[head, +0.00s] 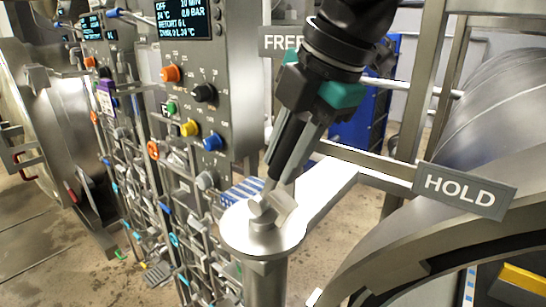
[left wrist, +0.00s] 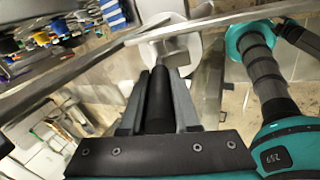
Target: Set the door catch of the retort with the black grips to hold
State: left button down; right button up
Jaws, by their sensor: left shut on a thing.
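The door catch (head: 272,207) is a small metal block on the round top of a grey post (head: 262,240). A black upright grip (left wrist: 160,98) rises from it. My left gripper (head: 282,172) comes down from above and is shut on this black grip, its fingers on either side. In the left wrist view the grip runs between the fingers toward the post top. A grey FREE sign (head: 281,42) is partly behind my arm. A grey HOLD sign (head: 465,190) is to the right of the post. I cannot tell which sign the catch points to. My right gripper is not in view.
A control panel (head: 190,90) with coloured knobs and pipework stands left of the post. A bright metal bar (head: 325,190) runs from the post top to the upper right. A large round retort rim (head: 400,235) fills the lower right. A blue cabinet (head: 350,125) stands behind.

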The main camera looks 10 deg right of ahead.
pick_arm(q)
jog(key=shift+s+d+f+t+y+b, duration=0.55)
jog(key=shift+s+t+y+b, duration=0.15)
jog(key=shift+t, duration=0.2)
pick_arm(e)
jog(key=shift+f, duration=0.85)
pick_arm(q)
jog(key=shift+r, duration=0.1)
jog(key=c, duration=0.7)
grip_release()
jog(key=shift+o, duration=0.2)
jog(key=shift+r, duration=0.1)
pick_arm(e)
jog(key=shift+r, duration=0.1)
